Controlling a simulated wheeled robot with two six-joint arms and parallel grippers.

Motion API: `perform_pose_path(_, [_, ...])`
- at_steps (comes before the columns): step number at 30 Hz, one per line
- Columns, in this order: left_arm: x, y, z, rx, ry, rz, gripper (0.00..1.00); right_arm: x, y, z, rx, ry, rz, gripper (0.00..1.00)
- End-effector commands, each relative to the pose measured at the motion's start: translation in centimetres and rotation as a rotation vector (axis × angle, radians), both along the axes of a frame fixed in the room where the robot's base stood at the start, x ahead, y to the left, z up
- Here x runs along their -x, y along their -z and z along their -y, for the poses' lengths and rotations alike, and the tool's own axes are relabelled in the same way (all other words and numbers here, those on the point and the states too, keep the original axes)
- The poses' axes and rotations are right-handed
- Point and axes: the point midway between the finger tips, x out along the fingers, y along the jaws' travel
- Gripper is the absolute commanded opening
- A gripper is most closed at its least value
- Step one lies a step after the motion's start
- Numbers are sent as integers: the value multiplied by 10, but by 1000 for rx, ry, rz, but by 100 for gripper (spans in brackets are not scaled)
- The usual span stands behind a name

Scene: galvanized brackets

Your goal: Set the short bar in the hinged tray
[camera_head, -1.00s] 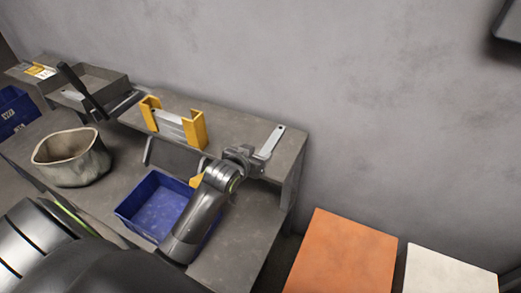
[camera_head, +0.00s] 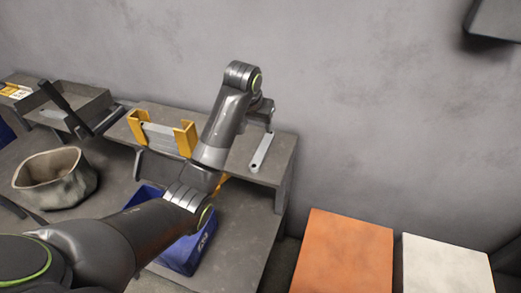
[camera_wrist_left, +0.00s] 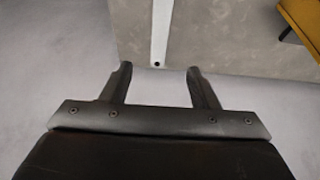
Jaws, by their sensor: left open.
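The short bar (camera_head: 262,152), a flat light-grey metal strip with a hole at its end, lies on the right end of the raised shelf. In the left wrist view the bar (camera_wrist_left: 160,35) lies ahead, its holed end roughly between the fingertips. My left gripper (camera_head: 264,109) is open and empty, above the bar's far end in the head view; its fingers (camera_wrist_left: 159,70) show apart in the wrist view. The hinged tray (camera_head: 96,104) appears to be the grey tray at the far left, with a dark arm or flap tilted up across it. My right gripper is not seen.
A yellow bracket holder (camera_head: 186,140) with a grey plate stands on the shelf (camera_head: 232,165), left of the bar. A blue bin (camera_head: 182,258) sits below, partly behind my arm. A rough pot (camera_head: 55,180) stands at left. Orange (camera_head: 345,255) and white (camera_head: 445,265) blocks are at lower right.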

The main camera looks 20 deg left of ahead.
Motion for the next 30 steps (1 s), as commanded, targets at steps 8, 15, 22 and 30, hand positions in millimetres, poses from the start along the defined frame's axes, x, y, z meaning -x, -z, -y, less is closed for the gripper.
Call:
perform_pose_path(8, [-22,56,1,0,-1,-3,55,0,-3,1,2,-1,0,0])
perform_pose_path(15, [-34,83,1,-1,-1,0,55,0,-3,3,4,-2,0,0])
perform_pose_path(22, [-38,96,1,-1,-1,0,55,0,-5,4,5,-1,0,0])
perform_pose_path(30, [-48,128,2,-1,-2,1,55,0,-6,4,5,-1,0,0])
